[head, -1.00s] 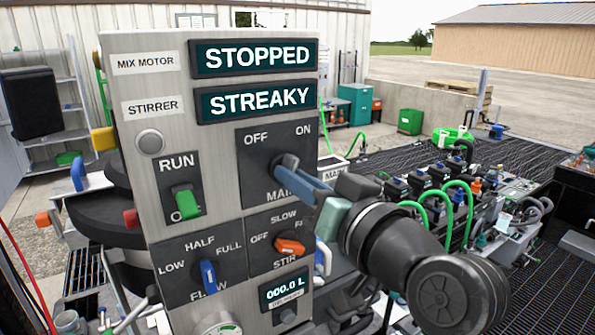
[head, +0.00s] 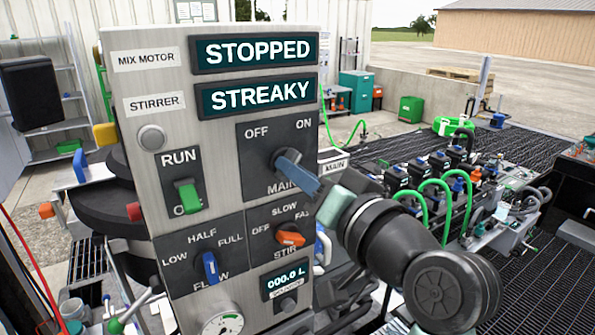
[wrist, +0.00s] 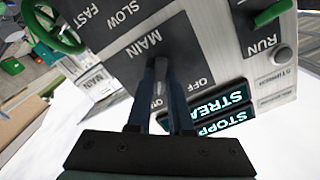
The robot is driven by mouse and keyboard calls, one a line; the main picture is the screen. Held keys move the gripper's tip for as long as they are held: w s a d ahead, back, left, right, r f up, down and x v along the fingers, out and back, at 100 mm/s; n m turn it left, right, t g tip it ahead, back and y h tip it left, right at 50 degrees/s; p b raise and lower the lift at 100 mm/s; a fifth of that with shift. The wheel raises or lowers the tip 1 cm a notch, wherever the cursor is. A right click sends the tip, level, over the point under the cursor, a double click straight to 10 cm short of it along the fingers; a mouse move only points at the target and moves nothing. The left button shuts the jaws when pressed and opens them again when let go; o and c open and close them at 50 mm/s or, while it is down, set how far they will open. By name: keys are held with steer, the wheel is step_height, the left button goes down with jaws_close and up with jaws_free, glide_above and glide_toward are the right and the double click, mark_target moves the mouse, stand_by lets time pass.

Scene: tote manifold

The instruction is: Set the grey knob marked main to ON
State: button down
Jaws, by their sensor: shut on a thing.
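The grey knob (head: 287,160) marked MAIN sits on a dark plate (head: 295,135) at the upper right of the control panel, with OFF at upper left and ON at upper right. My gripper (head: 294,170) is shut on this knob from the front right. In the wrist view my two blue fingers (wrist: 160,95) stand either side of the knob (wrist: 160,82), above the MAIN label. The fingers hide much of the knob, and I cannot tell exactly which way it points. The displays read STOPPED (head: 254,51) and STREAKY (head: 257,93).
Close below the grey knob is an orange STIR knob (head: 292,235). A blue FLOW knob (head: 209,267) is at lower left, and a green RUN switch (head: 187,196) is at left. Green hoses (head: 440,200) and valves stand to the right, beyond my arm.

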steer(key=c, duration=0.8)
jaws_free()
steer(key=b+v, duration=0.5)
steer(key=v, duration=0.8)
steer(key=w+a+r+t+h+b, duration=0.2)
steer(key=w+a+r+t+h, duration=0.1)
steer(key=r+t+h, duration=0.25)
steer(key=s+a+r+n+t+h+b, duration=0.1)
steer(key=s+a+r+t+h+b, duration=0.1)
steer(key=s+a+r+t+h, duration=0.35)
steer(key=f+y+b, duration=0.1)
steer(key=f+b, duration=0.8)
steer(key=f+y+b, duration=0.1)
steer(key=f+b, duration=0.8)
steer(key=b, duration=0.1)
steer(key=shift+s+a+f+t, duration=0.15)
steer(key=shift+s+a+t, duration=0.05)
steer(key=shift+t, duration=0.2)
